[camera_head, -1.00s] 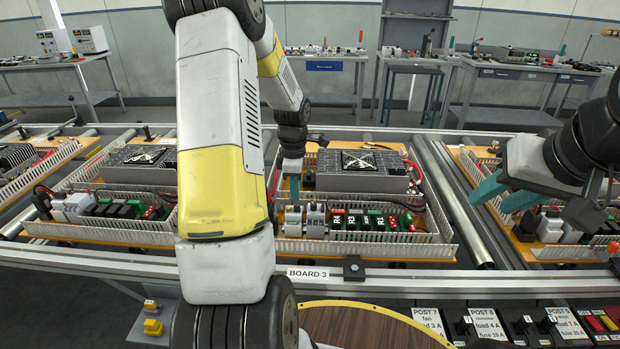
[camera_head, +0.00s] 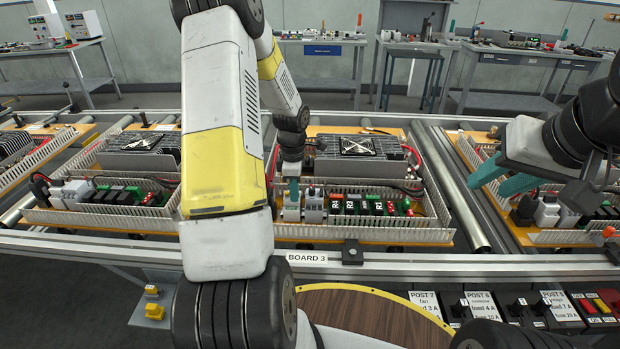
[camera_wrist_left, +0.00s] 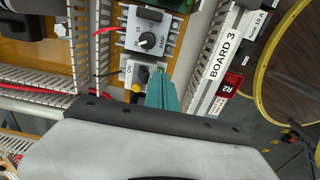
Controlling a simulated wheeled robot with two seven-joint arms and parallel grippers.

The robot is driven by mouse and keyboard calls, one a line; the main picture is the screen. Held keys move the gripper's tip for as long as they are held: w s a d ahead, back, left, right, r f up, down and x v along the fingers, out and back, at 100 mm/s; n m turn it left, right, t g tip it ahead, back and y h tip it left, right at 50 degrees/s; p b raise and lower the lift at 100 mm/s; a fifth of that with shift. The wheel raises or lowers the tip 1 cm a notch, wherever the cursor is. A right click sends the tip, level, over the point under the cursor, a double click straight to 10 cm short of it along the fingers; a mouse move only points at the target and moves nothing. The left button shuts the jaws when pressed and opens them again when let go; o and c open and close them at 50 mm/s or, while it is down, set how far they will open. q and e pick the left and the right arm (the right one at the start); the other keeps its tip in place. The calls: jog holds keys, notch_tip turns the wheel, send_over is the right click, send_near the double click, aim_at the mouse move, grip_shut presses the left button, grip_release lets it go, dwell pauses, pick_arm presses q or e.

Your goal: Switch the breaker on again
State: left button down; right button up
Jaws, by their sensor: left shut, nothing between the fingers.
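The breaker is a small white block marked ON, with a dark and yellow part on its face, in the left wrist view (camera_wrist_left: 138,72). In the head view it is the white block (camera_head: 291,212) at the left end of the device row on board 3. My left gripper (camera_head: 293,188) is shut and empty, pointing down at the breaker. Its teal fingers (camera_wrist_left: 161,92) are beside the toggle in the wrist view; I cannot tell whether they touch it. My right gripper (camera_head: 499,186) is open and empty above the board to the right.
A white block with an AMP knob (camera_wrist_left: 146,38) sits next to the breaker. Black and green relays (camera_head: 365,207) continue the row. Slotted white duct walls (camera_head: 375,231) and a grey finned box (camera_head: 352,160) stand close by. The BOARD 3 rail (camera_head: 420,263) runs along the front.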

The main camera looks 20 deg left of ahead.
pick_arm(q)
jog(key=shift+w+a, duration=0.2)
jog(key=shift+w, duration=0.65)
jog(key=shift+s+d, duration=0.1)
jog(key=shift+s, duration=0.2)
notch_tip(320, 180, up, 7)
dwell(0.4)
jog(key=s+d+r+m+t, duration=0.25)
jog(key=s+r+m, duration=0.25)
jog(key=r, duration=0.3)
jog(key=s+d+r+m+t, duration=0.1)
jog(key=s+d+r+m, duration=0.35)
jog(key=r, duration=0.45)
jog(key=s+d+r+m+t+h, duration=0.1)
jog(key=s+d+r+m, duration=0.1)
jog(key=s+m, duration=0.4)
jog(key=s+d+r+m+t+h, duration=0.1)
jog(key=s+d+r+m, duration=0.2)
jog(key=s+m, duration=0.3)
jog(key=shift+s+d+r+t, duration=0.3)
jog(key=shift+s+r+t, duration=0.05)
jog(key=shift+s, duration=0.6)
